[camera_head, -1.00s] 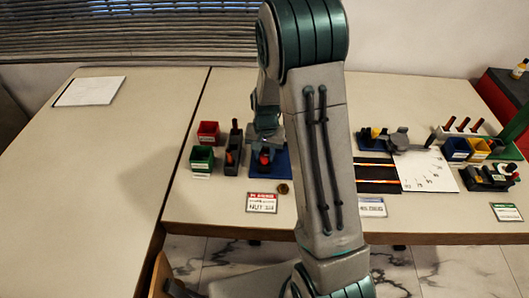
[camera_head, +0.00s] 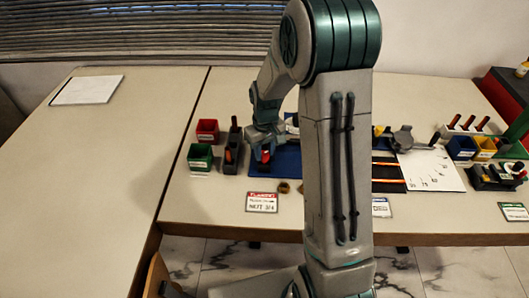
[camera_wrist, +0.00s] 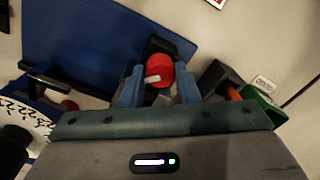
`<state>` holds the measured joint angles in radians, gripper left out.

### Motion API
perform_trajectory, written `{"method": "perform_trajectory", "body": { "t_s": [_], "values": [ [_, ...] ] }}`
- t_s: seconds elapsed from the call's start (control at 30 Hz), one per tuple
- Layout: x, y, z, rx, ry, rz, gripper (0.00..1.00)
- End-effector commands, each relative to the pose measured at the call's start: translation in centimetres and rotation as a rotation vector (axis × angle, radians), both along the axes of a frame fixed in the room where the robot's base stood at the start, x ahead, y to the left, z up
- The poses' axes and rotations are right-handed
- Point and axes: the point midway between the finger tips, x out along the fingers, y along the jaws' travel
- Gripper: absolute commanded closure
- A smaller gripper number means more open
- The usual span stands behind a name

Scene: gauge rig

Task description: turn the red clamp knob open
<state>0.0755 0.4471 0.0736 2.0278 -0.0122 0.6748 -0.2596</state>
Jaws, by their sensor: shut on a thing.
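The red clamp knob (camera_wrist: 160,70) shows in the wrist view as a round red cap with a pale bar mark on it. The knob's lower part is hidden.
A red bin (camera_head: 207,131), a green bin (camera_head: 200,157) and a dark tool holder (camera_head: 233,152) stand close on the left. A label card (camera_head: 262,202) and brass nuts (camera_head: 284,187) lie in front. The left table is mostly clear.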

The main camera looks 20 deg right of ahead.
Motion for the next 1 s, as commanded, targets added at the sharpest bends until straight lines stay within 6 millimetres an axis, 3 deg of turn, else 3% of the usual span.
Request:
{"method": "perform_trajectory", "body": {
  "t_s": [0.6, 1.0],
  "values": [
    [0.06, 0.07, 0.15, 0.001, -0.002, 0.567, 0.94],
    [0.06, 0.09, 0.13, 0.000, -0.002, 0.799, 0.94]
  ]
}}
